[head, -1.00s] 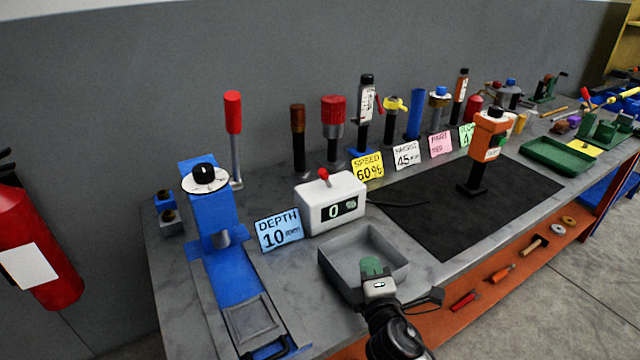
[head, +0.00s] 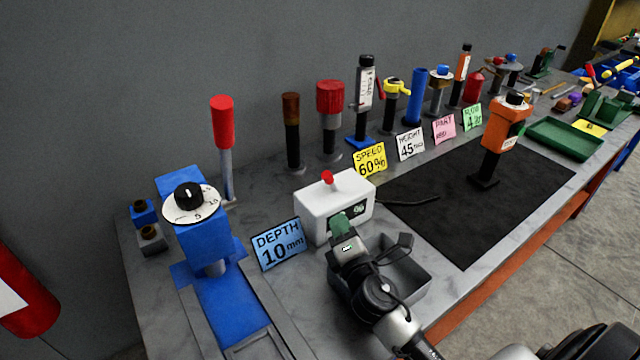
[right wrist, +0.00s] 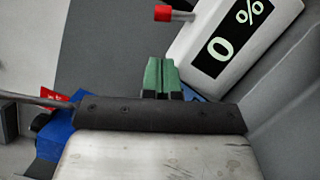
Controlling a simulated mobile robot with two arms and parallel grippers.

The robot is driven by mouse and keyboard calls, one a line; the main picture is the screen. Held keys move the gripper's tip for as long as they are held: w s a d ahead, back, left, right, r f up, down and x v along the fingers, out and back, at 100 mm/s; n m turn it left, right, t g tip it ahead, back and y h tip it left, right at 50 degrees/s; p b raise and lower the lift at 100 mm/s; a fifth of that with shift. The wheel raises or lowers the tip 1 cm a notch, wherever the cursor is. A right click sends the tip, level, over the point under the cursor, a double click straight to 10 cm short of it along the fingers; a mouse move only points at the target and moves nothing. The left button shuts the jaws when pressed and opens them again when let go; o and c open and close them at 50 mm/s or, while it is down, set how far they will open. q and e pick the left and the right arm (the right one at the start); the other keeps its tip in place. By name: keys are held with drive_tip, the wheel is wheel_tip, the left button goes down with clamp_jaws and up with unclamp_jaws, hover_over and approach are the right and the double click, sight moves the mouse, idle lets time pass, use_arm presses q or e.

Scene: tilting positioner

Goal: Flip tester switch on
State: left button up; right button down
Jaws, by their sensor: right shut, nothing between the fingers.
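The tester is a white box (head: 318,206) on the grey bench, with a red-tipped switch (head: 327,177) on its top. In the right wrist view its dark display (right wrist: 228,42) reads 0 %, and the red switch tip (right wrist: 163,13) sticks out on a thin metal stem. My right gripper (head: 340,224) has green fingertips and is shut and empty. It is in front of the tester and hides part of the display in the head view. In the right wrist view the fingertips (right wrist: 161,75) are below the switch and apart from it. My left gripper is not in view.
A grey open tray (head: 408,275) stands under my right arm. A blue DEPTH 10 mm card (head: 279,243) and a blue press with a dial (head: 205,245) are to the left. A yellow SPEED card (head: 370,160) stands behind; a black mat (head: 450,215) lies right.

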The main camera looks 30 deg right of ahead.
sight(330, 182)
drive_tip(key=w, duration=0.3)
drive_tip(key=w+d+r+p, duration=0.1)
drive_tip(key=w, duration=0.2)
drive_tip(key=w+p, duration=0.1)
drive_tip(key=w, duration=0.2)
drive_tip(key=shift+w+d+r, duration=0.2)
drive_tip(key=shift+d+r, duration=0.05)
use_arm(q)
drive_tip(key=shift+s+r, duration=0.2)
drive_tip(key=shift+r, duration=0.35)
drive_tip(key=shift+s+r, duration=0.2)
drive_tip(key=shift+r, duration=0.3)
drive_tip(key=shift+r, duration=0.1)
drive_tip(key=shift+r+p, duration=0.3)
drive_tip(key=shift+p, duration=0.15)
use_arm(e)
drive_tip(key=shift+d+r+m, duration=0.15)
drive_tip(key=shift+m, duration=0.25)
